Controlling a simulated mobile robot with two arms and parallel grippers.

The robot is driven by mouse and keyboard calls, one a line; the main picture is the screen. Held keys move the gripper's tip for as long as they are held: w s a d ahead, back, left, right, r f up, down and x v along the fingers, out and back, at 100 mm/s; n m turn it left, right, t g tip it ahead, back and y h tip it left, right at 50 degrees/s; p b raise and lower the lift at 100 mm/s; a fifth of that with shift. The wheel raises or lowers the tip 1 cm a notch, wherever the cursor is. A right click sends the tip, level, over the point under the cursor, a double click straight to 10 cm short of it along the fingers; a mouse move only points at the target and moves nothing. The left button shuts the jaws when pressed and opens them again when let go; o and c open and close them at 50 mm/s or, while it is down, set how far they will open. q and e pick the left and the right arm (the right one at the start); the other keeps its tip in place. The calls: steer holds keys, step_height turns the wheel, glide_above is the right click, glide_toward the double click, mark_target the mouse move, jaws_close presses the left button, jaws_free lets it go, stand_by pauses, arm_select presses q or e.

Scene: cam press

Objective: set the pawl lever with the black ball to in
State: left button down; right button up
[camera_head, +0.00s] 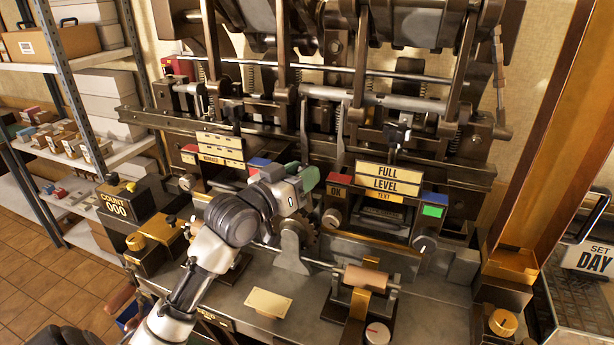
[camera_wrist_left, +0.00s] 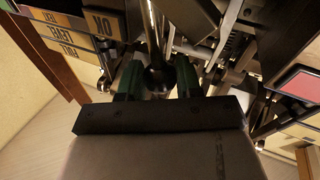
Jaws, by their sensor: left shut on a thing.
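My left gripper (camera_head: 308,178) reaches in from the lower left to the middle of the press, beside the FULL LEVEL panel. In the left wrist view its two green fingers (camera_wrist_left: 157,80) are shut on the dark ball (camera_wrist_left: 156,78) at the end of the pawl lever's metal rod (camera_wrist_left: 150,32). In the head view my gripper hides the ball and I cannot make out the lever's position. A toothed wheel (camera_head: 300,238) on a grey bracket stands just below the gripper. My right gripper is not in view.
The FULL LEVEL panel (camera_head: 388,178), with red, blue and green blocks, stands right of my gripper. A NUMBER panel (camera_head: 220,150) stands to its left. A roller (camera_head: 365,278) and a blank cream plate (camera_head: 270,303) are on the bench in front. Shafts and arms crowd the space above.

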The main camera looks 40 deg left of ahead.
arm_select(q)
steer(key=shift+s+a+f+n+t+y+b, duration=0.15)
steer(key=shift+a+f+n+t+y+b, duration=0.4)
steer(key=shift+n, duration=0.75)
steer(key=shift+s+a+f+n+t+y+b, duration=0.1)
steer(key=shift+s+a+f+n+t, duration=0.15)
steer(key=shift+a+n, duration=0.85)
steer(key=shift+s+a+f+n+t+y+b, duration=0.1)
steer(key=shift+a+f+n+t+y+b, duration=0.35)
steer(key=shift+n, duration=1.05)
steer(key=shift+f, duration=0.1)
steer(key=c, duration=0.8)
jaws_free()
steer(key=shift+s, duration=0.1)
steer(key=b+v, duration=0.4)
steer(key=v, duration=0.6)
steer(key=shift+s+a, duration=0.1)
steer(key=shift+s, duration=0.25)
